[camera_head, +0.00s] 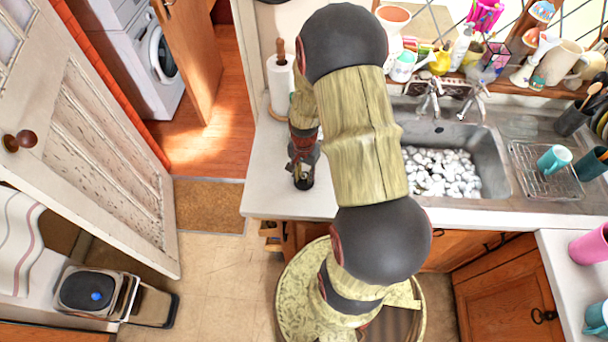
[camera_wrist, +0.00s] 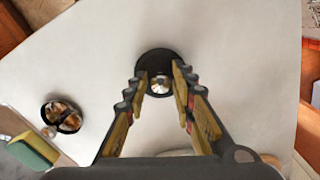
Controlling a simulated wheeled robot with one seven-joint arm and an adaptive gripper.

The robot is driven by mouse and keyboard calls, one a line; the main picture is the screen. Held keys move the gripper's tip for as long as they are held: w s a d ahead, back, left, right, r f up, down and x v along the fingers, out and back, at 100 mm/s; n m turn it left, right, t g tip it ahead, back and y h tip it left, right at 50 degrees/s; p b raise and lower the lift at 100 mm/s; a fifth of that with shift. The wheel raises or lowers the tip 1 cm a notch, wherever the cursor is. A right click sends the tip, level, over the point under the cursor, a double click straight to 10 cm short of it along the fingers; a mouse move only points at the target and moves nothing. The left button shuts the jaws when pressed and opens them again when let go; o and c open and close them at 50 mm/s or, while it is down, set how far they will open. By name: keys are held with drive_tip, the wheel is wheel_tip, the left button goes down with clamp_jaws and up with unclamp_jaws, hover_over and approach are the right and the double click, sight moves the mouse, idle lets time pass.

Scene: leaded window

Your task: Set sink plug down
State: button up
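The sink plug, a black disc with a shiny metal knob, shows in the wrist view (camera_wrist: 155,60) at the far end of my fingers. It appears to lie flat on the white counter. My gripper (camera_wrist: 160,78) points down at it, with one finger on each side of the knob. A gap shows between the knob and the fingers, so my gripper looks open around it. In the head view my gripper (camera_head: 303,165) is low over the counter left of the sink, and the dark plug (camera_head: 304,184) is just below it, partly hidden.
The counter (camera_head: 270,195) is clear around the plug. A paper towel roll (camera_head: 281,86) stands behind. The sink (camera_head: 482,150) holds many pale pebble-like pieces. In the wrist view, a dark-rimmed round object (camera_wrist: 62,116) and a sponge (camera_wrist: 34,150) lie at the left.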

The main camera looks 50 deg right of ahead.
sight(304, 176)
drive_tip(key=shift+o, duration=0.8)
drive_tip(key=shift+r, duration=0.3)
drive_tip(key=w+a+r+n+t, duration=0.1)
drive_tip(key=a+r+n, duration=0.3)
drive_tip(key=r, duration=0.9)
drive_tip(key=w+a+r+n+t, duration=0.1)
drive_tip(key=a+r, duration=0.4)
drive_tip(key=r, duration=0.8)
drive_tip(key=s+a+r+n+t, duration=0.3)
drive_tip(key=s+a+r+n, duration=0.6)
drive_tip(key=a+r, duration=0.3)
drive_tip(key=shift+s+a+r+t+p, duration=0.25)
drive_tip(key=shift+s+a+p, duration=0.2)
drive_tip(key=shift+a, duration=0.25)
